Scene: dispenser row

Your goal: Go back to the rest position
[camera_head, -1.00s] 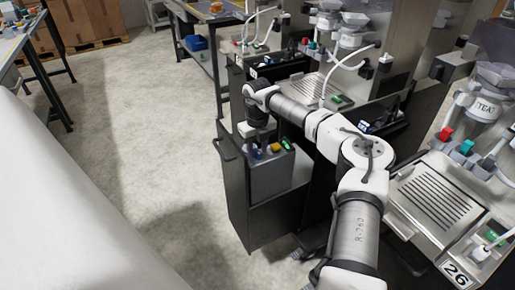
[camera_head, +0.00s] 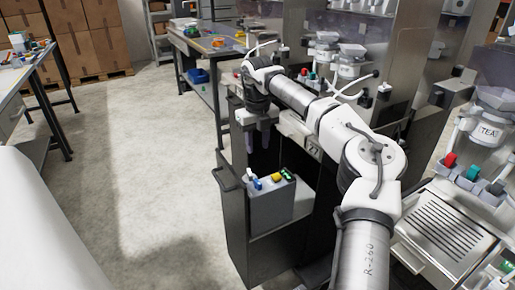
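My gripper (camera_head: 258,137) hangs pointing down at the end of my white and grey arm. It is above the grey box (camera_head: 272,212) and clear of it. Its two fingers look apart, with nothing seen between them. The grey box stands in an open dark pull-out cabinet (camera_head: 236,222). Small items with blue, white, yellow and green parts (camera_head: 276,178) show at the top of the box. My forearm hides part of the dispenser row behind it.
A dispenser station with a jar marked TEA (camera_head: 490,132) and a slotted drip tray (camera_head: 440,228) stands at the right. A workbench (camera_head: 205,45) stands behind, another table (camera_head: 20,75) at far left. The floor (camera_head: 165,150) between is clear.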

